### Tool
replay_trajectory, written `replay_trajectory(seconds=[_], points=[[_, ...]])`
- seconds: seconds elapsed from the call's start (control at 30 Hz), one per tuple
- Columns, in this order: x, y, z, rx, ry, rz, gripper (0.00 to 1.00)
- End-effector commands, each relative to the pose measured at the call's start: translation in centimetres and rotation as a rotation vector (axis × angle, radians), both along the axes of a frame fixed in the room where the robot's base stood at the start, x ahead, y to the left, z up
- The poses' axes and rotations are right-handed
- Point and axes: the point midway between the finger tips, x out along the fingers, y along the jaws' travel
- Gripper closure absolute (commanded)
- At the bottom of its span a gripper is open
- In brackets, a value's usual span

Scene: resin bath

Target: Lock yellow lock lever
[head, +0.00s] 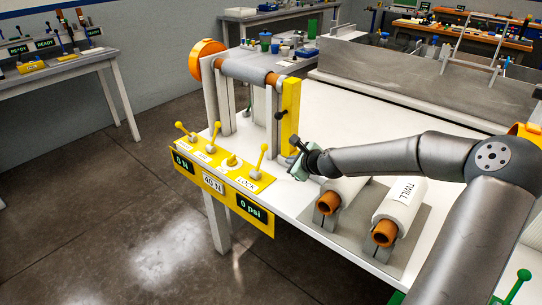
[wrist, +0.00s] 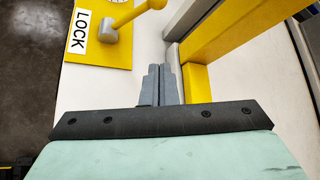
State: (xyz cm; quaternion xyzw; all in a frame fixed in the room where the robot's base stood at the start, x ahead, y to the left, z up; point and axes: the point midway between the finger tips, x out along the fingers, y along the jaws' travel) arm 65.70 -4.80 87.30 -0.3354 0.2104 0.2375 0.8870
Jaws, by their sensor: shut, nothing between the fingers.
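The yellow lock lever (head: 261,158) stands at the right end of the yellow control panel (head: 225,190), tilted a little, with a ball on top. In the wrist view the lever (wrist: 128,16) leans toward the upper right from a grey base, beside the LOCK label (wrist: 79,31). My gripper (head: 291,160) is to the right of the lever, low over the white table, near the foot of a yellow post. In the wrist view the gripper's grey fingers (wrist: 160,82) are together and empty, apart from the lever, which is up and to the left.
The yellow post (head: 290,112) stands close by the gripper; it also fills the upper right of the wrist view (wrist: 235,30). A grey roll (head: 248,73) hangs behind the panel. Other yellow levers (head: 185,131) stand left of the lock lever. Two white rolls (head: 398,205) lie at right.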

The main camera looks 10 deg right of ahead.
Motion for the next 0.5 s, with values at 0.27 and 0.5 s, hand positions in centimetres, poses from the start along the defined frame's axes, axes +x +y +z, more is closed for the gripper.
replay_trajectory(seconds=[0.27, 0.5], points=[[0.1, -0.14, 0.1, 0.01, -0.001, -0.009, 1.0], [1.07, 0.34, -0.53, 0.01, -0.002, -0.004, 1.0]])
